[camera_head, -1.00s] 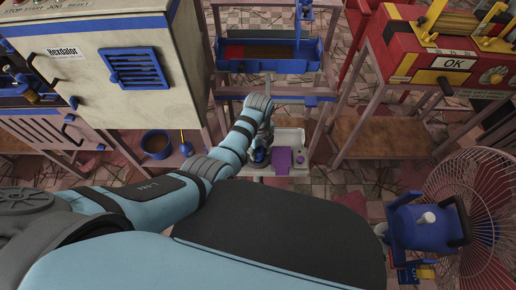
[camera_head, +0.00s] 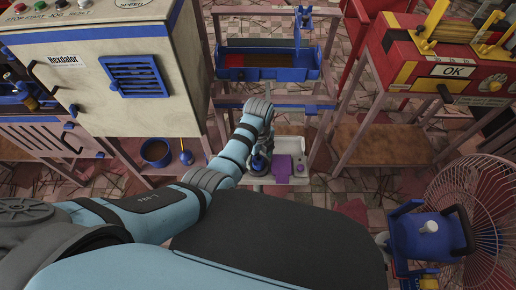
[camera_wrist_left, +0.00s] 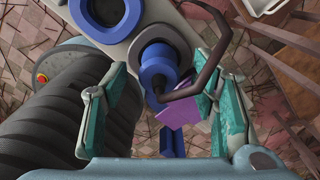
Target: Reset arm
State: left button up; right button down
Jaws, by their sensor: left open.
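My left arm (camera_head: 235,150) comes in from the left and bends down beside a small white tray stand (camera_head: 297,145). The left gripper (camera_head: 266,140) is largely hidden by its wrist in the head view. In the left wrist view, its teal fingers are spread apart, and the gripper (camera_wrist_left: 170,88) is open. A blue spool-like part (camera_wrist_left: 156,65) with a dark bent rod (camera_wrist_left: 195,92) shows between and beyond the fingers. I cannot tell whether the fingers touch them. A purple piece (camera_head: 282,168) lies on the tray stand. My right gripper is not in view.
A beige Hexdalor cabinet (camera_head: 75,90) stands at the left. A blue trough (camera_head: 240,75) on a rack is behind the tray stand. A red machine (camera_head: 405,45) and a wire-caged fan (camera_head: 485,190) are at the right. Tiled floor (camera_head: 340,190) shows between them.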

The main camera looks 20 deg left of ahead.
aim_at(258, 158)
pick_arm(q)
notch_tip(258, 158, up, 10)
jog(key=s+a+f+n+t, duration=0.2)
jog(key=s+a+f+n, duration=0.5)
jog(key=s+a+n, duration=0.35)
jog(key=s+a+r+n+t, duration=0.1)
jog(key=s+r+n, duration=0.1)
jog(key=s+n, duration=0.45)
jog(key=s+a+r+n+t, duration=0.1)
jog(key=s+r+n, duration=0.1)
jog(key=s+n, duration=0.5)
notch_tip(258, 158, down, 16)
jog(key=s+a+g+y+p, duration=0.1)
jog(key=s+a+g+p, duration=0.1)
jog(key=p, duration=0.2)
jog(key=s+f+p, duration=0.3)
jog(key=s+f, duration=0.6)
jog(key=s, duration=0.5)
jog(key=shift+a+g+p, duration=0.4)
